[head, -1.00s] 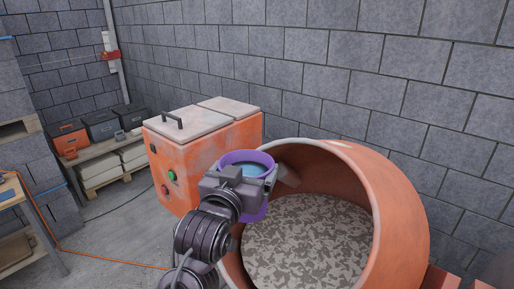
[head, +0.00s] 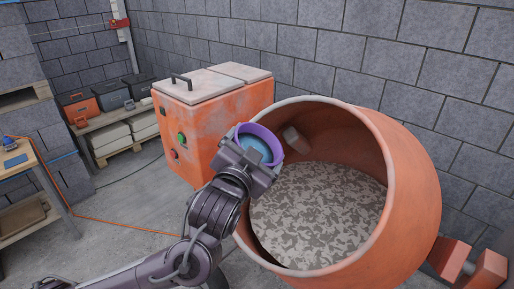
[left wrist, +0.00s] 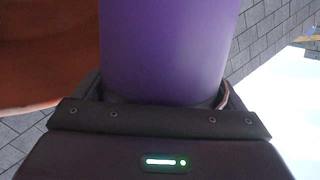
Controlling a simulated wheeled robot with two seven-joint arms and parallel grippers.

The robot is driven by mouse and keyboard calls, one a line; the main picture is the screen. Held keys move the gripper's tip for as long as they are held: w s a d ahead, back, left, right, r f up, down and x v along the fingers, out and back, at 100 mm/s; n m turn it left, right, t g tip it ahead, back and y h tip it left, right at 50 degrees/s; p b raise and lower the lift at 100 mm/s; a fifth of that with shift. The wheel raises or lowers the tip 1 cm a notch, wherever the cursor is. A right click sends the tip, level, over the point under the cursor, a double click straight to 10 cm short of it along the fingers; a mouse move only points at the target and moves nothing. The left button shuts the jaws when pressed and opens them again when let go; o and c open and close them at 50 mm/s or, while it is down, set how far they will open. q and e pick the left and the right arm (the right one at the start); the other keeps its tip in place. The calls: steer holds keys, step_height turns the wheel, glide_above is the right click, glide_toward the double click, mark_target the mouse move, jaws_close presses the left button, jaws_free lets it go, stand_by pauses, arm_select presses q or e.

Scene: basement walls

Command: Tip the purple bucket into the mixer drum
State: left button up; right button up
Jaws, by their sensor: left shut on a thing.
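The purple bucket (head: 275,140) is at the left side of the mixer drum's mouth in the head view. It looks tilted, and blue shows inside its rim; I cannot tell whether that is liquid or lining. My left gripper (head: 256,162) is shut on the bucket and hides its lower left part. In the left wrist view the bucket's smooth side (left wrist: 170,50) stands between the fingers. The orange mixer drum (head: 408,170) has a wide open mouth and a mottled grey mass inside. The drum also shows in the left wrist view (left wrist: 45,50). My right gripper is not in view.
An orange motor housing (head: 215,105) with a handle and buttons stands close behind the bucket. A low shelf (head: 110,130) with toolboxes is at the back left. A workbench (head: 25,185) is at the left edge. An orange cable (head: 120,224) lies on the floor.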

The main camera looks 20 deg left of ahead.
mark_target(277, 158)
arm_select(q)
steer(key=m, duration=0.2)
steer(key=d+m+p, duration=0.1)
steer(key=shift+w+m, duration=0.1)
steer(key=shift+m, duration=0.3)
steer(key=shift+d+r+m+p, duration=0.1)
steer(key=shift+d+m+p, duration=0.25)
steer(key=shift+m, duration=0.35)
steer(key=m+p, duration=0.1)
steer(key=d+m+p, duration=0.1)
steer(key=m+p, duration=0.1)
steer(key=shift+r, duration=0.1)
steer(key=shift+d+f+m, duration=0.25)
steer(key=shift+m, duration=0.25)
steer(key=shift+d+f+m, duration=0.1)
steer(key=shift+d+m, duration=0.15)
steer(key=shift+m, duration=0.25)
steer(key=shift+d+m, duration=0.45)
steer(key=shift+m, duration=0.65)
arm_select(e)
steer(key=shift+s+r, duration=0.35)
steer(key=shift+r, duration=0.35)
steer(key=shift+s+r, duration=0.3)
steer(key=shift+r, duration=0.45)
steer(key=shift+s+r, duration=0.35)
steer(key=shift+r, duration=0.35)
arm_select(q)
steer(key=shift+f, duration=0.1)
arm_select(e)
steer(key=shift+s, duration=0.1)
